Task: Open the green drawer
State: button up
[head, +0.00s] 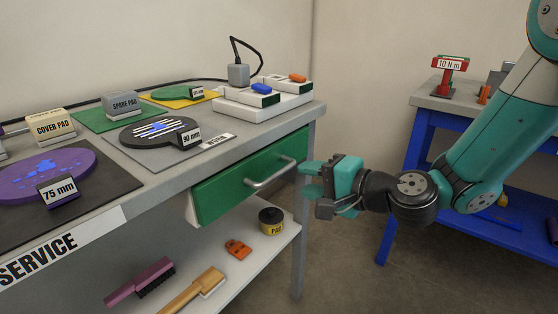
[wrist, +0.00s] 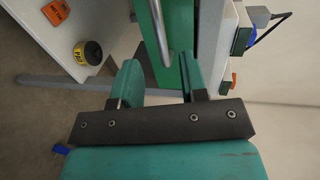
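The green drawer (head: 222,189) sits under the left worktop, with a pale panel showing at its left edge. I cannot tell whether it is fully closed. Its grey bar handle (head: 268,175) runs across the front. My gripper (head: 307,180) is just right of the handle's right end in the head view. In the wrist view the two green fingers of my gripper (wrist: 157,82) are apart with nothing held between them. The handle (wrist: 157,35) shows ahead, lined up with the gap between the fingers. The drawer front (wrist: 183,30) is beside the right finger.
The worktop edge (head: 165,182) overhangs the drawer. The lower shelf (head: 215,270) holds a yellow-black tin (head: 271,222), an orange piece (head: 238,249) and brushes. A table leg (head: 299,250) stands below my gripper. A blue bench (head: 418,150) is at right, with bare floor between.

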aim_at(282, 174)
jog(key=p+x, duration=0.1)
jog(key=x, duration=0.2)
jog(key=p+x, duration=0.2)
jog(key=x, duration=0.1)
jog(key=shift+w+a+r, duration=0.15)
jog(key=shift+w+a, duration=0.05)
jog(key=shift+a, duration=0.1)
jog(key=shift+x, duration=0.75)
jog(key=shift+d, duration=0.1)
grip_shut()
